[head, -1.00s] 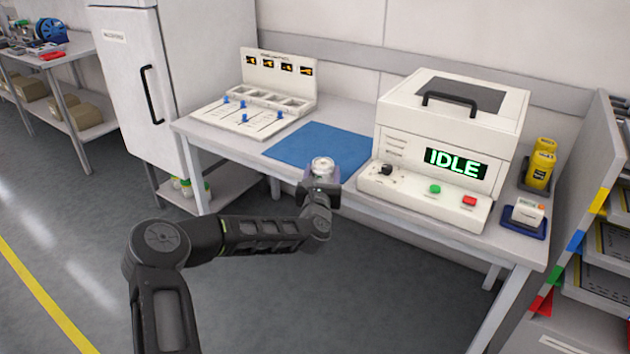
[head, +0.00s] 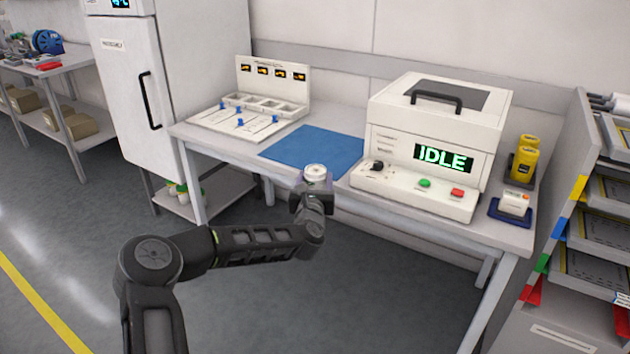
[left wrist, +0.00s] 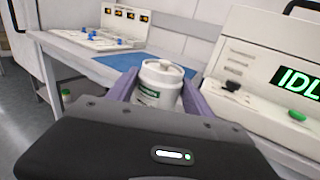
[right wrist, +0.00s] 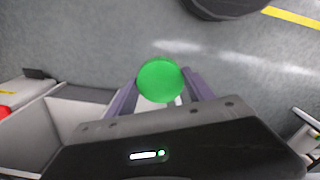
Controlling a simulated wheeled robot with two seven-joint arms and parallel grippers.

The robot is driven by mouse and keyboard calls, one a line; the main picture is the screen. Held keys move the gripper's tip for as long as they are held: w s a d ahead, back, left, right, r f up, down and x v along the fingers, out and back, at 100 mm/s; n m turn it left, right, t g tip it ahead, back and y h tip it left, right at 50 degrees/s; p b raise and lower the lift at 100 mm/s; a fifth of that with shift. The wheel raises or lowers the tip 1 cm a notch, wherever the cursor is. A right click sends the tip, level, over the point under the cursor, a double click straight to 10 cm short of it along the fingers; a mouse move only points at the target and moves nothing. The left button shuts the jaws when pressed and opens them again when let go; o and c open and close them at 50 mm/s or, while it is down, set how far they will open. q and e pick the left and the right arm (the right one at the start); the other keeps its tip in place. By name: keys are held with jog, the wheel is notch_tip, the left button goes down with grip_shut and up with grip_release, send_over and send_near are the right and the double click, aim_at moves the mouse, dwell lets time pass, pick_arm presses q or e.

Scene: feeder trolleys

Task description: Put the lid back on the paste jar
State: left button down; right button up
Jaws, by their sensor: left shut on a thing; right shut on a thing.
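The paste jar (head: 315,172) is white and sits upright between the fingers of my left gripper (head: 314,184), in front of the bench edge. In the left wrist view the jar (left wrist: 159,86) has a label with green on it and a whitish top with no green lid. My left gripper is shut on the jar. In the right wrist view the round green lid (right wrist: 160,80) is between the fingertips of my right gripper (right wrist: 161,92), which is shut on it above the floor. My right gripper is not in the head view.
The bench holds a blue mat (head: 312,150), a white machine reading IDLE (head: 420,190), a tool board (head: 240,125) and yellow containers (head: 523,160). A tray rack (head: 590,230) stands at the right and a white cabinet (head: 130,85) at the left. Several green-lidded jars (head: 180,190) stand on the low shelf.

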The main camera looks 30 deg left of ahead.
pick_arm(q)
jog(key=c, duration=0.9)
grip_release()
jog(key=shift+r, duration=0.1)
grip_shut()
jog(key=shift+r, duration=0.15)
pick_arm(e)
jog(key=shift+m, duration=0.4)
